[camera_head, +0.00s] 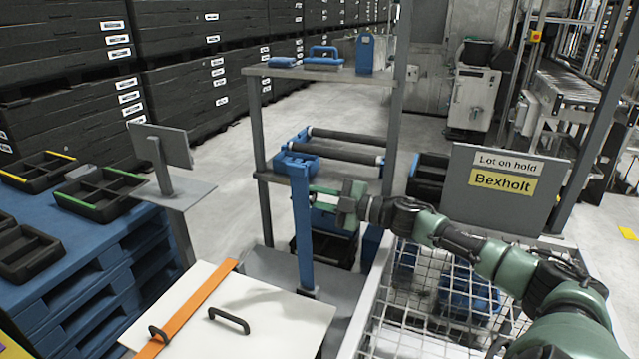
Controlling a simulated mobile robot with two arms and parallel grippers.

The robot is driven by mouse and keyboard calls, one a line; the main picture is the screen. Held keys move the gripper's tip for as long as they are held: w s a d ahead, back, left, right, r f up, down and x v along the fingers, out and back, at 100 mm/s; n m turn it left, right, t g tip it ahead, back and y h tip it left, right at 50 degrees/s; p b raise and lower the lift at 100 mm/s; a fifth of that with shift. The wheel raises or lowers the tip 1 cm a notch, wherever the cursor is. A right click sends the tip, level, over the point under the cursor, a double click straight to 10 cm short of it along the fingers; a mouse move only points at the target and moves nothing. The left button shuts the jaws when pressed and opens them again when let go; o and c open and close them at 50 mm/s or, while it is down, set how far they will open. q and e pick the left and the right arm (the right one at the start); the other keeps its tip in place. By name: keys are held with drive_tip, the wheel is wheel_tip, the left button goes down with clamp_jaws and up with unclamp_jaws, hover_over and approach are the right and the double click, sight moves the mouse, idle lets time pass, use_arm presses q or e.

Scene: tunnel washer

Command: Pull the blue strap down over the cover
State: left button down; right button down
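The white cover (273,319) lies in the lower left. It has a dark handle (229,320), and an orange strap (190,305) lies flat across its left part. The blue strap (302,235) stands upright at the cover's far right edge, like a stiff bar. My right gripper (322,198) comes in from the right, level with the upper half of the blue strap. Its green fingers show a gap between them and point at the strap. Their tips end at or behind it; contact is unclear. My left gripper is not in view.
A wire basket (392,322) with blue items stands under my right arm. A grey rack (322,74) with blue items stands behind the strap. A grey sign panel (505,190) is at right, and a blue pallet stack (85,255) with black trays is at left.

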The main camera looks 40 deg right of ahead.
drive_tip(key=s+a+n+p, duration=0.2)
drive_tip(key=s+a+n, duration=0.1)
drive_tip(key=a, duration=0.6)
drive_tip(key=shift+s+f+n, duration=0.3)
drive_tip(key=shift+s+n, duration=0.1)
drive_tip(key=shift+s, duration=0.35)
drive_tip(key=c, duration=1.5)
unclamp_jaws()
drive_tip(key=shift+s+a, duration=0.1)
drive_tip(key=shift+s, duration=0.05)
drive_tip(key=shift+f, duration=0.1)
drive_tip(key=shift+v, duration=3.9)
